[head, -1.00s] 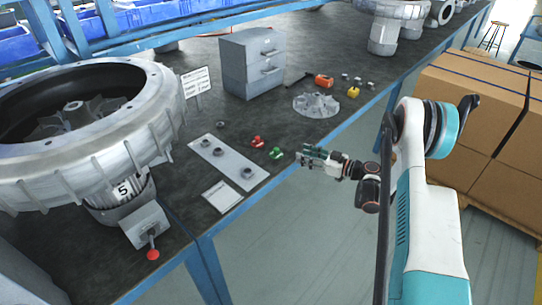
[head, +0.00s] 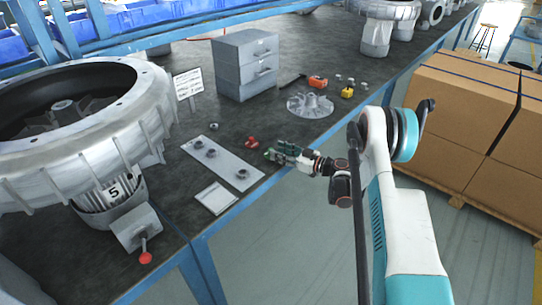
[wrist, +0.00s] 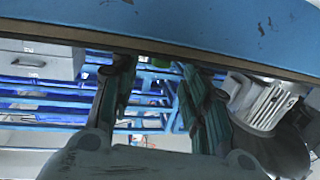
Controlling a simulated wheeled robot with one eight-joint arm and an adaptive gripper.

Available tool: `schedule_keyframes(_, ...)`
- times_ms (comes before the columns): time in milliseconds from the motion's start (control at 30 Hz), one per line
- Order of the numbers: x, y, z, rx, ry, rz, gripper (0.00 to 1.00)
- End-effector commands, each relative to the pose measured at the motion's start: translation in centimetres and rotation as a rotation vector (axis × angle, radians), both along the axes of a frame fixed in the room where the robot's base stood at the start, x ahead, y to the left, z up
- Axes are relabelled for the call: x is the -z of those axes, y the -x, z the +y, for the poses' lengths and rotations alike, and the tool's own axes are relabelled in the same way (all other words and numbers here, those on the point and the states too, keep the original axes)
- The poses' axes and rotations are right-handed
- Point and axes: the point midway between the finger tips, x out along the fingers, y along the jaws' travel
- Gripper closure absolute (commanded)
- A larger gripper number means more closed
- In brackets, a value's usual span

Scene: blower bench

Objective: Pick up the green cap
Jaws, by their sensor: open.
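My gripper (head: 272,155) is open and low at the front edge of the bench, where its fingertips reach over the bench edge. In the wrist view the two dark green fingers of my gripper (wrist: 157,68) stand apart. A small patch of green, likely the green cap (wrist: 174,68), shows between the fingertips near the right one, mostly hidden by the bench edge. In the head view the cap cannot be told from the fingers that cover its place. I cannot tell whether a finger touches it.
A red cap (head: 252,142) sits just behind my fingertips. A grey plate with rings (head: 222,164) and a white card (head: 215,198) lie to the left. A finned impeller (head: 310,106) stands behind to the right. The blue bench edge (wrist: 170,22) crosses the wrist view.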

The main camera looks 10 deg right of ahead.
Motion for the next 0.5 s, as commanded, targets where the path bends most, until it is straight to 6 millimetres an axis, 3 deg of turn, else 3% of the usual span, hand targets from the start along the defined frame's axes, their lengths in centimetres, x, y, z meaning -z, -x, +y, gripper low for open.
schedule_keyframes(267, 0.6, -2.5, 3.0, -0.002, 0.000, 0.000, 0.57)
schedule_keyframes(500, 0.3, -3.0, 3.3, 0.000, 0.000, 0.000, 0.57)
